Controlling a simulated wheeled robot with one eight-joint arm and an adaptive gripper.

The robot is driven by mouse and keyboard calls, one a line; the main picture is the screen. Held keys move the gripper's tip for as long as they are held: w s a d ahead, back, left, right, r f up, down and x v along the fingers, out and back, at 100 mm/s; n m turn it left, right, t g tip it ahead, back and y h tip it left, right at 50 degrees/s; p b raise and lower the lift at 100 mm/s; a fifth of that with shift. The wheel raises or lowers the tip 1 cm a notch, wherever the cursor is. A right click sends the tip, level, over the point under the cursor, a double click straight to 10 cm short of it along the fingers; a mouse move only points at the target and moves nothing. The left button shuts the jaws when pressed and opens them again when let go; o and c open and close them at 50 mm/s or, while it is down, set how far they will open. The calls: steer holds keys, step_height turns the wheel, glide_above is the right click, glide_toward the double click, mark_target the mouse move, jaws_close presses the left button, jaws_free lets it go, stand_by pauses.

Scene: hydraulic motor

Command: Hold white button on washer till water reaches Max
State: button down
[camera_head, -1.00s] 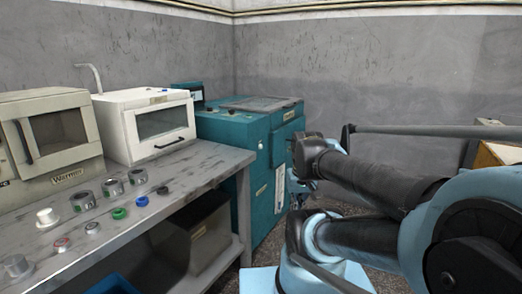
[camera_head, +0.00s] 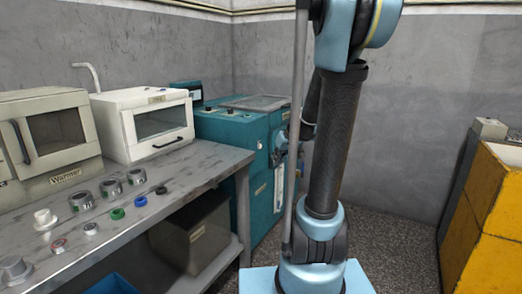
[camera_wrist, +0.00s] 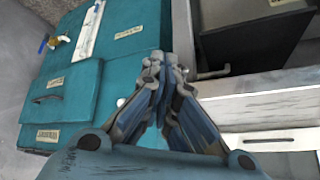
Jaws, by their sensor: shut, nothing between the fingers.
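The teal washer (camera_head: 232,130) stands against the back wall, past the end of the workbench. A small white button (camera_head: 260,145) shows on its front, near the top. A tall white level gauge (camera_head: 279,188) is lower on the front; its water level and Max mark are too small to read. My gripper (camera_head: 277,158) is close to the washer front, just right of and below the button, partly hidden by my arm. The wrist view shows the fingertips (camera_wrist: 163,72) shut together and empty, with the washer (camera_wrist: 65,105) and gauge (camera_wrist: 89,30) on the left. I cannot tell whether they touch the washer.
The workbench (camera_head: 140,215) on the left holds a white oven (camera_head: 145,125), a warmer (camera_head: 50,140) and several small round parts. A dark bin (camera_head: 200,225) sits on the shelf below. A yellow cabinet (camera_head: 490,220) stands at the right. Floor is clear between it and my arm.

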mark_target(260, 146)
steer(key=w+d+f+t, duration=0.2)
steer(key=w+d+f, duration=0.1)
steer(key=w, duration=0.8)
steer(key=w+d+f+n+t+y, duration=0.1)
steer(key=w+d+f, duration=0.2)
steer(key=w, duration=0.8)
steer(key=shift+w+d+f+t, duration=0.2)
steer(key=shift+w+f+t, duration=0.2)
steer(key=shift+f, duration=0.2)
steer(key=w+a, duration=0.5)
steer(key=a, duration=0.2)
steer(key=shift+w+a, duration=0.1)
steer(key=shift+a, duration=0.05)
steer(key=shift+w+a+r, duration=0.1)
steer(key=shift+w+a, duration=0.1)
steer(key=shift+a, duration=0.05)
stand_by(0.3)
steer(key=shift+w+a, duration=0.2)
steer(key=shift+a, duration=0.15)
stand_by(3.4)
